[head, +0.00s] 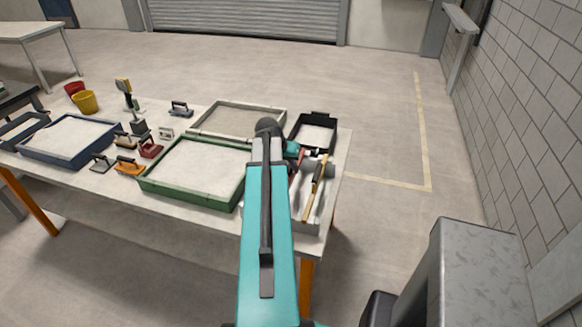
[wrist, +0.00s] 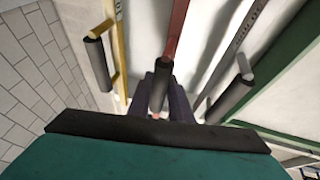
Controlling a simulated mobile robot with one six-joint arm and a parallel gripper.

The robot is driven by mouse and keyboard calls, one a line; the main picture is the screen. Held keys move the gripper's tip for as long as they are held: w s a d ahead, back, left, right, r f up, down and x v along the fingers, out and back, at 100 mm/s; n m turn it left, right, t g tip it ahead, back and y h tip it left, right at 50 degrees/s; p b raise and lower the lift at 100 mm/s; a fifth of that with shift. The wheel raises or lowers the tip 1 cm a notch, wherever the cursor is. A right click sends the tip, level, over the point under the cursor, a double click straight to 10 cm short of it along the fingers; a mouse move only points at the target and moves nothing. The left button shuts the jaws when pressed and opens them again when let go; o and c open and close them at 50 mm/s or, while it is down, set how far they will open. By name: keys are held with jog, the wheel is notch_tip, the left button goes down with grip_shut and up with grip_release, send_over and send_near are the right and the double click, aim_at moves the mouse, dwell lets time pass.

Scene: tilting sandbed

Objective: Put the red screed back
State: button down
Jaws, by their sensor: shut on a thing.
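The red screed (wrist: 176,32) is a long red bar with a dark grip, in the middle of the wrist view. My gripper (wrist: 161,98) is shut on its dark grip, one finger on each side. In the head view my arm hides most of it; a little red (head: 301,157) shows by my gripper (head: 297,151).
A blue-framed bed (head: 62,157) and several hand tools are farther left.

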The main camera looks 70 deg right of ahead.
jog(key=shift+f+b, duration=0.35)
jog(key=shift+f, duration=0.15)
jog(key=c, duration=1.6)
grip_release()
jog(key=shift+r, duration=0.2)
jog(key=shift+r+p, duration=0.45)
jog(key=shift+p, duration=0.05)
jog(key=shift+b+v, duration=0.6)
jog(key=shift+v, duration=0.45)
jog(key=shift+b+v, duration=1.2)
jog(key=shift+v, duration=3.6)
jog(key=shift+a, duration=0.1)
